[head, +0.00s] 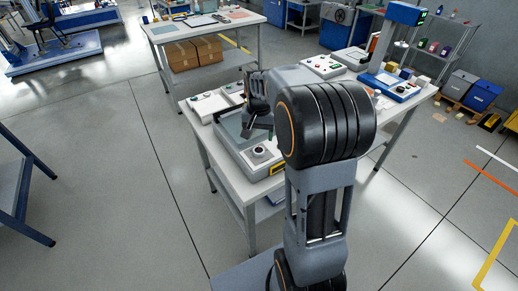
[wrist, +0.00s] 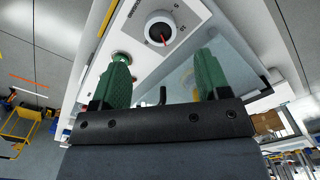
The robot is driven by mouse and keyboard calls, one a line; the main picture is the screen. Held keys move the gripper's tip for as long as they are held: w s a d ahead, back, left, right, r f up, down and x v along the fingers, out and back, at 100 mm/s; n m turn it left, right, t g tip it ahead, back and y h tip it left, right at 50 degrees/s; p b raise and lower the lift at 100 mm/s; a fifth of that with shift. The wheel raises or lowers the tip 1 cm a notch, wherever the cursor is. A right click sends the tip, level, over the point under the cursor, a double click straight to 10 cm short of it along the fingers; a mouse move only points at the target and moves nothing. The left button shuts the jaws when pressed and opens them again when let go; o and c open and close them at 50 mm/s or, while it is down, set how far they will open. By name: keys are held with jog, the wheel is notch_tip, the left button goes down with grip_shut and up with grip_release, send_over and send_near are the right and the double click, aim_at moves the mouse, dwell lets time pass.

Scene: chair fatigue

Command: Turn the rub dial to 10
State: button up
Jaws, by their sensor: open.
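In the head view a dark round knob (head: 260,152) sits on the front panel of a grey machine (head: 236,160) on the table. My gripper (wrist: 160,80) has two green fingers standing wide apart with nothing between them. The dial lies beyond the fingertips, between their lines, and looks apart from them. In the head view my gripper (head: 257,130) is above the machine, partly hidden by my arm.
The white table (head: 240,190) also holds control boxes (head: 208,106) behind the machine. A white box with buttons (head: 322,66) and a blue device (head: 390,86) stand on the table to the right. Open floor (head: 110,190) lies to the left.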

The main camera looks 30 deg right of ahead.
aim_at(259, 150)
notch_tip(259, 150, down, 8)
jog(key=shift+r, duration=0.2)
dwell(0.3)
jog(key=c, duration=0.9)
jog(key=shift+n, duration=0.3)
jog(key=n, duration=0.5)
jog(key=shift+n, duration=0.4)
jog(key=n, duration=0.5)
jog(key=shift+r+b, duration=0.1)
jog(key=shift+b, duration=0.25)
jog(key=shift+n, duration=0.3)
